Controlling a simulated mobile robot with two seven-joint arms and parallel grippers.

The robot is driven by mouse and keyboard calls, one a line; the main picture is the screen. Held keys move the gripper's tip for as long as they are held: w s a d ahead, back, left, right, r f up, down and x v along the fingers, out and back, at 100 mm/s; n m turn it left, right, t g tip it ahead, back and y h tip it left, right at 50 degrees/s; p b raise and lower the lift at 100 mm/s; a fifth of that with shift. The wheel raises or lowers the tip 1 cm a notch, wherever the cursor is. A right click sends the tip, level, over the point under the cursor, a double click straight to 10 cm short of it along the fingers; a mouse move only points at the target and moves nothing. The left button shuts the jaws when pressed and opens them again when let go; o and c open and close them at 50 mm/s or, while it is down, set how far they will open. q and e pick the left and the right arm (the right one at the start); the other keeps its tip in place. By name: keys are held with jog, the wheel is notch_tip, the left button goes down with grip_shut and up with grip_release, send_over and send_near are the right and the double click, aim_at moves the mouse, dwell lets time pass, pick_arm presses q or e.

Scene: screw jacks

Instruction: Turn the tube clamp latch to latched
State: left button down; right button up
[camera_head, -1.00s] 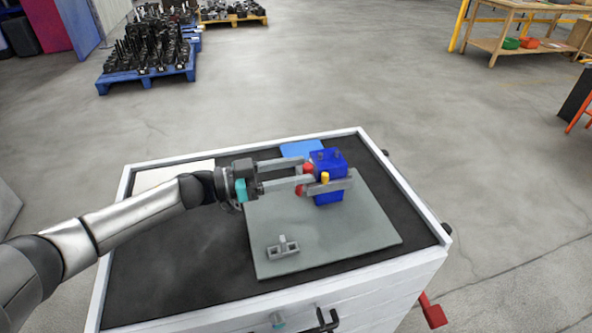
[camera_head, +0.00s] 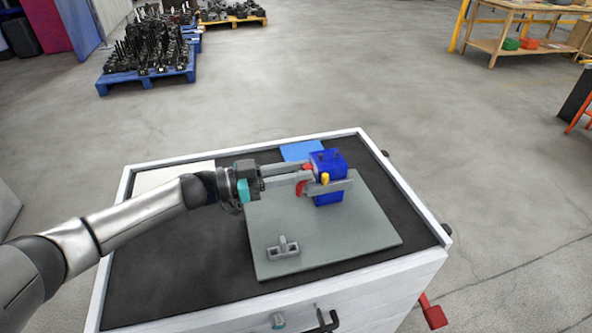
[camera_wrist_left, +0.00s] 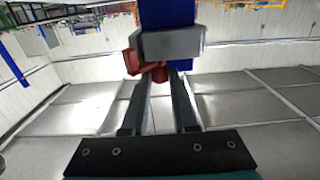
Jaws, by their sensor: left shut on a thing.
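A blue block (camera_head: 329,163) stands upright on a grey plate, with a grey bar (camera_head: 338,187) across its front and a small yellow piece (camera_head: 325,179) by the bar. A red part (camera_head: 302,187), which looks like the clamp latch, sits at the block's left side. My left gripper (camera_head: 305,176) reaches in from the left and is shut on this red part. In the left wrist view the red part (camera_wrist_left: 132,62) shows at the fingertips, beside the grey bar (camera_wrist_left: 172,43) and below the blue block (camera_wrist_left: 178,13). The fingers partly hide the red part. My right gripper is not in view.
The grey plate (camera_head: 340,235) lies on a dark-topped white cart (camera_head: 180,270). A small grey bracket (camera_head: 283,249) sits near the plate's front left. A blue sheet (camera_head: 298,150) and a white sheet (camera_head: 170,174) lie toward the back. The plate's front right is clear.

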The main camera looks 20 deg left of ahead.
pick_arm(q)
jog(key=n+t+y+p, duration=0.1)
jog(key=p, duration=0.1)
jog(key=n+t+y+p, duration=0.1)
jog(key=p, duration=0.1)
jog(key=n+t+y+p, duration=0.1)
jog(key=p, duration=0.1)
jog(key=shift+s+d+r+t, duration=0.3)
jog(key=shift+d, duration=0.05)
jog(key=shift+f+n+t+y+p, duration=0.2)
jog(key=shift+n+t+y+p, duration=0.55)
jog(key=shift+y+p, duration=0.3)
jog(key=c, duration=0.7)
grip_release()
jog(key=shift+f, duration=0.1)
jog(key=shift+s, duration=0.1)
